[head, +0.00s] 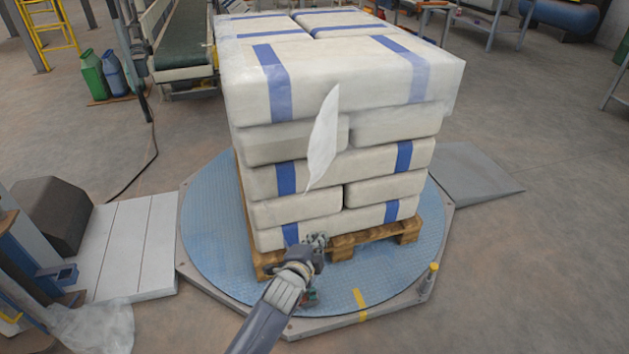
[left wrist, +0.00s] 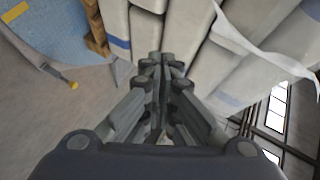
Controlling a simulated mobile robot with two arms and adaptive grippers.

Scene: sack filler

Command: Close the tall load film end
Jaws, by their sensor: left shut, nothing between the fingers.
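The tall load (head: 340,180) is a stack of pale sacks with blue bands, standing on a wooden pallet (head: 375,238). The film end (head: 323,140) is a narrow whitish flap that stands loose from the front of the load, at its upper middle layers. In the left wrist view the film end (left wrist: 262,52) shows as a pale strip at the upper right, apart from the fingers. My left gripper (head: 318,240) is in front of the lowest sacks, below the film end. Its fingers (left wrist: 160,62) are shut and empty, pointing toward the sacks. My right gripper is not in view.
The pallet stands on a round blue turntable (head: 205,225) with a grey rim. A yellow-topped post (head: 430,280) stands at its front right. A grey ramp (head: 475,175) lies at right, and crumpled clear film (head: 95,325) at lower left. A conveyor (head: 183,45) stands behind.

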